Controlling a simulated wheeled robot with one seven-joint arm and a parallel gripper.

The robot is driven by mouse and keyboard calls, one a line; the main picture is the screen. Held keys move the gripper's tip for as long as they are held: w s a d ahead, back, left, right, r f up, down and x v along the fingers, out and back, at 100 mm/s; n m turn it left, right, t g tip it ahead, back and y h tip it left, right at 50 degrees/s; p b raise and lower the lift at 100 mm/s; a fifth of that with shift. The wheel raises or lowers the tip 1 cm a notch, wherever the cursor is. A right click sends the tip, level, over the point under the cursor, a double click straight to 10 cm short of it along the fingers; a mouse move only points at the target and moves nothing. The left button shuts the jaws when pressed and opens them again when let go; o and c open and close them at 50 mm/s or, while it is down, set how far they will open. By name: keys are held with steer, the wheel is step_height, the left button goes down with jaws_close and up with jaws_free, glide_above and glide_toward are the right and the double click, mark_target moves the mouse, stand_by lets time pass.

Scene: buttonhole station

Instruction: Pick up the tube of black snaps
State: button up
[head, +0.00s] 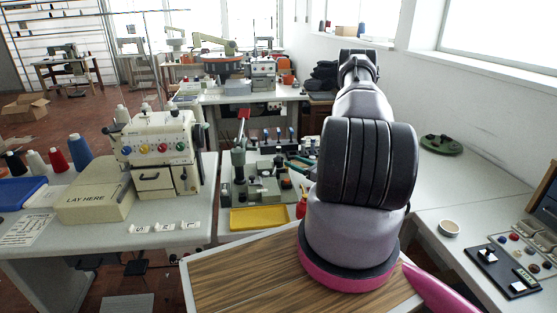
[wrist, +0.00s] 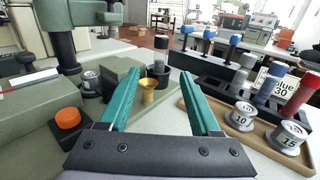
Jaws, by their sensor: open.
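My gripper (wrist: 160,76) is open, its two teal fingers apart with nothing between their tips. In the head view my arm covers most of it; a little teal shows beside the arm. Past the fingertips stands a brass funnel-shaped cup (wrist: 149,88). Behind it, a black-topped upright piece (wrist: 161,42) stands over a dark holder. Several tubes stand in a black rack on the right, among them a blue one (wrist: 268,86) and a red one (wrist: 299,95). A label there reads "Blue 30". I cannot tell which item is the tube of black snaps.
The green-grey press (wrist: 60,40) stands close on the left, with an orange knob (wrist: 68,118). Metal weights marked 10 (wrist: 242,117) and 15 (wrist: 287,137) sit in a wooden tray on the right. Blue-topped handles (wrist: 208,34) line the black rack. A yellow tray (head: 259,218) lies before the press.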

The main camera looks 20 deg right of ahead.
mark_target(279, 154)
steer(key=x, duration=0.9)
steer(key=shift+w+r, duration=0.1)
steer(key=shift+r, duration=0.05)
jaws_close()
